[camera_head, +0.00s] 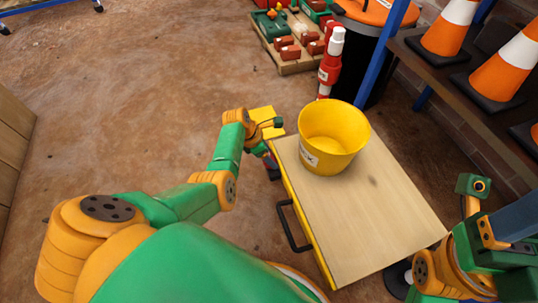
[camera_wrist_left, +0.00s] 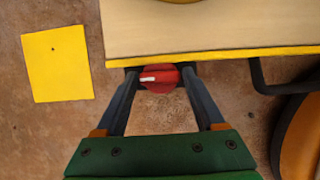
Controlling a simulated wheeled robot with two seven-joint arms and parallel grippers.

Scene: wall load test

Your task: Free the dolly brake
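The dolly (camera_head: 375,225) has a pale wooden top, a yellow edge and a black side handle (camera_head: 291,226). A red knob with a white pointer, the likely brake (camera_wrist_left: 160,77), sits under the dolly's yellow edge in the left wrist view. The pointer lies nearly level, toward the left. My left gripper (camera_head: 270,151) is at the dolly's far left corner. In the left wrist view its two fingers flank the knob, tips close to its sides; contact is unclear. My right gripper (camera_head: 472,200) is at the lower right, beside the dolly, its fingers not clear.
A yellow bucket (camera_head: 332,135) stands on the dolly's far end. A flat yellow square (camera_wrist_left: 57,65) lies on the floor left of the knob. Shelves with traffic cones (camera_head: 505,65) stand right; a pallet of red and green items (camera_head: 292,52) is behind. The left floor is clear.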

